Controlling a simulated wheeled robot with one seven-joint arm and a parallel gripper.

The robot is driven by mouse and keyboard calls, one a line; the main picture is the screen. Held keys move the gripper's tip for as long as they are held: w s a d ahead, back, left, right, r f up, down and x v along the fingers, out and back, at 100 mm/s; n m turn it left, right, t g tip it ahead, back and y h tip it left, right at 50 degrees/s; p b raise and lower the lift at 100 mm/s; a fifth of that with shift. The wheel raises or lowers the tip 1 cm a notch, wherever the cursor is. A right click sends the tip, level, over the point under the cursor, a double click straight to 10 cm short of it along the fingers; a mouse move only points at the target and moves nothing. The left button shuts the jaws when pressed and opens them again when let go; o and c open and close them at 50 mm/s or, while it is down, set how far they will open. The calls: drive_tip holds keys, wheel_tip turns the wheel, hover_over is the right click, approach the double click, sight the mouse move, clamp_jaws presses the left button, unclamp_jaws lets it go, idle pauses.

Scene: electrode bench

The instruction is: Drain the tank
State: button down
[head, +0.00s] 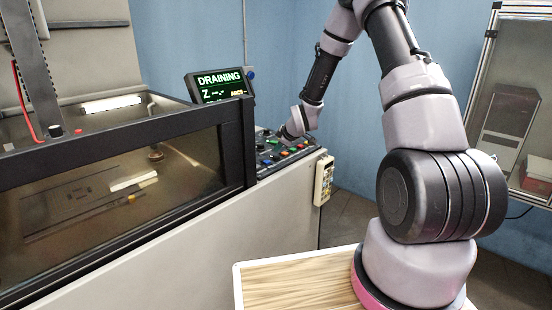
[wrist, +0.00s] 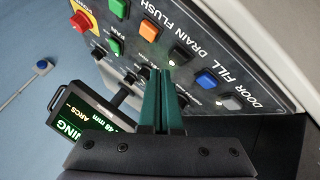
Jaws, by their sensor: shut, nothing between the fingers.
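The tank (head: 110,136) is on the left in the head view, with a dark frame and a brownish window; its liquid level cannot be read clearly. The display (head: 222,85) reads DRAINING in green. The control panel (wrist: 268,84) fills the upper wrist view. Its black button (wrist: 180,55) lies by the DRAIN label, with a bright small lamp beside it. My gripper (wrist: 163,70) is shut and empty, its green fingertips over the panel close to that button; contact cannot be told. In the head view its fingers are hidden.
A blue button (wrist: 205,80) and an orange button (wrist: 150,30) flank the black one. A red stop knob (wrist: 80,21) is farther left. A handheld remote (head: 323,180) hangs on the panel's side. A glass-fronted cabinet (head: 517,100) stands at right.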

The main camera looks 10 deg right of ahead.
wheel_tip(320, 180, up, 4)
drive_tip(key=shift+r, duration=0.2)
idle(0.6)
wheel_tip(320, 180, up, 13)
drive_tip(key=m+h, duration=0.1)
drive_tip(key=m, duration=0.3)
hover_over(278, 158)
drive_tip(key=s+d, duration=0.3)
drive_tip(key=s, duration=0.4)
drive_tip(key=s+d+r+m+h, duration=0.15)
drive_tip(key=s+r+m, duration=0.25)
drive_tip(key=s+r, duration=0.45)
drive_tip(key=s+r+m+g+y, duration=0.1)
drive_tip(key=s+r+m, duration=0.2)
drive_tip(key=s, duration=0.9)
drive_tip(key=s+r+m, duration=0.4)
drive_tip(key=s+m, duration=0.1)
drive_tip(key=s, duration=0.6)
drive_tip(key=shift+s+d+r+m+g+y, duration=0.3)
drive_tip(key=shift+s+m+g+y, duration=0.05)
drive_tip(key=shift+s+m+g, duration=0.05)
